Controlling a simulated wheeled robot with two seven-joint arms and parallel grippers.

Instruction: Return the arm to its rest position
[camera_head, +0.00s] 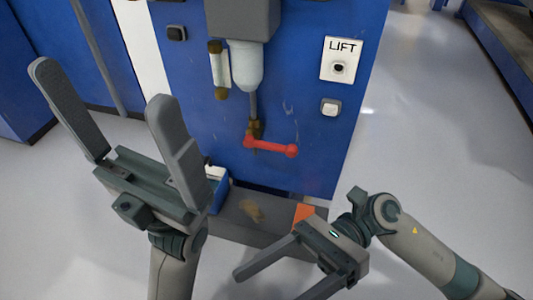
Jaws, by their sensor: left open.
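My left gripper (102,85) is large in the left half of the head view. Its two grey fingers point up and stand wide apart, with nothing between them. It is in front of and left of the blue machine panel (300,120), and I cannot tell how near. My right gripper (270,287) is low in the view, right of centre. Its fingers point down and left, are spread apart, and hold nothing that I can see. The lower finger reaches the bottom edge of the frame. My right arm comes in from the lower right corner.
The panel carries a red lever (270,146), a clear bowl (247,65), and a LIFT plate (342,60) with a dark button. A grey ledge (240,225) with an orange patch (303,213) lies at its foot. Open floor (450,170) spreads to the right.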

